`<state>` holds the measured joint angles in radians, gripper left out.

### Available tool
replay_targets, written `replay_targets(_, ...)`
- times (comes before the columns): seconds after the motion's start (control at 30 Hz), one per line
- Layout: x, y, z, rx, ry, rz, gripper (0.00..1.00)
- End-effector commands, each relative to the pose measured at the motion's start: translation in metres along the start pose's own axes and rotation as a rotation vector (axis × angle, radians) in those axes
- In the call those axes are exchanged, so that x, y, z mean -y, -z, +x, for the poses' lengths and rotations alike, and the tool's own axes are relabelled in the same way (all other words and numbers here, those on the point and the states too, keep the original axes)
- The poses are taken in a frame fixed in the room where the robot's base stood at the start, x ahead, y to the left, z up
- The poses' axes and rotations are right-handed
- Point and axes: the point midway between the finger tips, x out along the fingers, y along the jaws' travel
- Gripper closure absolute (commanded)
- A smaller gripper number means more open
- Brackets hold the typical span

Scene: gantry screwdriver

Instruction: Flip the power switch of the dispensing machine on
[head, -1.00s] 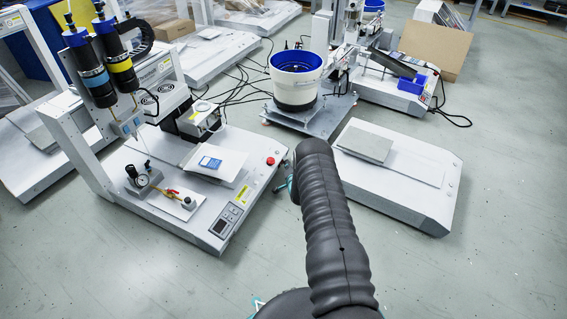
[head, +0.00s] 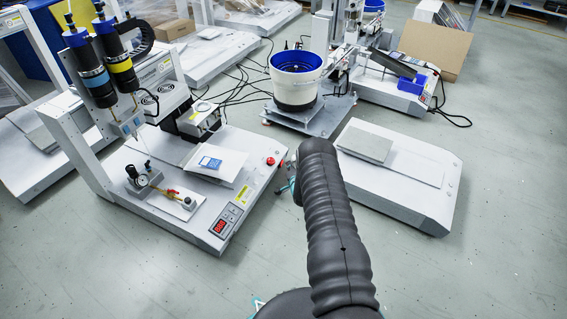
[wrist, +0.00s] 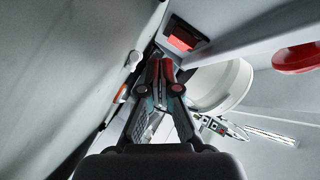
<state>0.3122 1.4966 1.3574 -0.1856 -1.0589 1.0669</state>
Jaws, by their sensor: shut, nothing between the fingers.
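The dispensing machine (head: 185,225) stands at the left in the head view, white, with two dark cartridges. Its small front display (head: 220,226) shows lit red digits. The power switch (wrist: 183,36) is a red rocker in a dark frame on the machine's wall in the wrist view. My gripper (wrist: 161,66) is shut and empty, with its reddish fingertips just below and left of the switch. I cannot tell whether they touch it. In the head view my arm hides most of the gripper, close to the machine's right side.
A red emergency button (head: 270,161) sits on the machine's right corner; it also shows in the wrist view (wrist: 297,58). A white bowl feeder with a blue rim (head: 297,62) stands behind. A low white machine base (head: 415,185) lies right of my arm.

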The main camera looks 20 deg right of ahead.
Motion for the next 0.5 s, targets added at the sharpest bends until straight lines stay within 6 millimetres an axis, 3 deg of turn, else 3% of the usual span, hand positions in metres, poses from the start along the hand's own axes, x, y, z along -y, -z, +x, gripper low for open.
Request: replay_targets(0.5, -0.0069, 0.0076, -0.0097, -0.001, -0.002, 0.001, 1.0)
